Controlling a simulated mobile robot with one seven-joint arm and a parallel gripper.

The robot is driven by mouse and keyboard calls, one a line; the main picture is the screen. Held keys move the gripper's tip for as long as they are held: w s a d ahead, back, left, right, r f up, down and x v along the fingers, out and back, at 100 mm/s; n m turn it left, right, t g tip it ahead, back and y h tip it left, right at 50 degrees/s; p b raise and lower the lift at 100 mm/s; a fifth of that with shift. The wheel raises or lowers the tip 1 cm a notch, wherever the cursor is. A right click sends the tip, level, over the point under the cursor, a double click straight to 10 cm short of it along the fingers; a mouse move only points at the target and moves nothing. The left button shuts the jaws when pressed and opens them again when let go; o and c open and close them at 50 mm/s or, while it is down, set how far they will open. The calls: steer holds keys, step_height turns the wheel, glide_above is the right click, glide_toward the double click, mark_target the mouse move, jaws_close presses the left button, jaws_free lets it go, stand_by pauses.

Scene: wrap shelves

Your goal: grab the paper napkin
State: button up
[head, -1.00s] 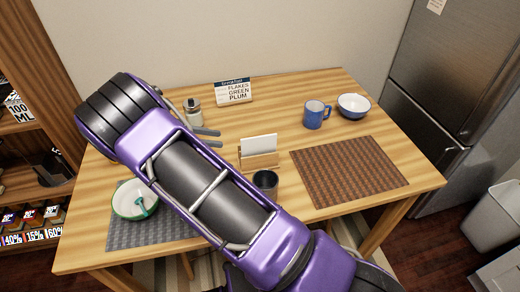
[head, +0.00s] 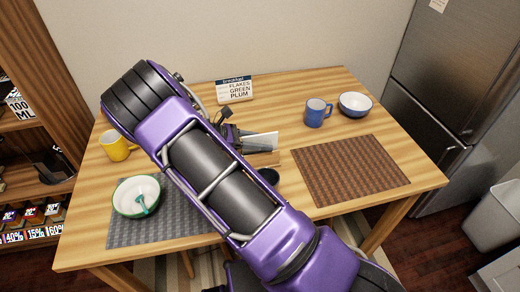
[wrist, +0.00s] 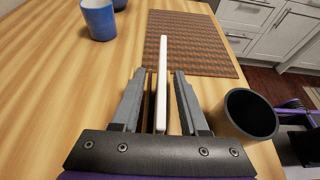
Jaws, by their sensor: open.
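The paper napkin (head: 262,142) is white and stands upright in a low wooden holder (head: 268,159) near the middle of the table. In the wrist view the napkin (wrist: 162,75) shows edge-on as a thin white strip. My gripper (wrist: 159,74) is open, with one finger on each side of the napkin and a small gap to each. In the head view my gripper (head: 241,142) is at the left end of the napkin, partly hidden by my arm. The lower part of the napkin is hidden in the wrist view.
A dark cup (wrist: 250,114) stands close to the right of my gripper in the wrist view. A blue mug (head: 317,113), a blue bowl (head: 355,105) and a brown placemat (head: 348,170) lie beyond. A yellow mug (head: 117,146) and a white bowl (head: 138,197) are at the left.

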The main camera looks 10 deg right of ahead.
steer(key=shift+d+f, duration=0.15)
steer(key=shift+d, duration=0.15)
jaws_close()
stand_by(0.3)
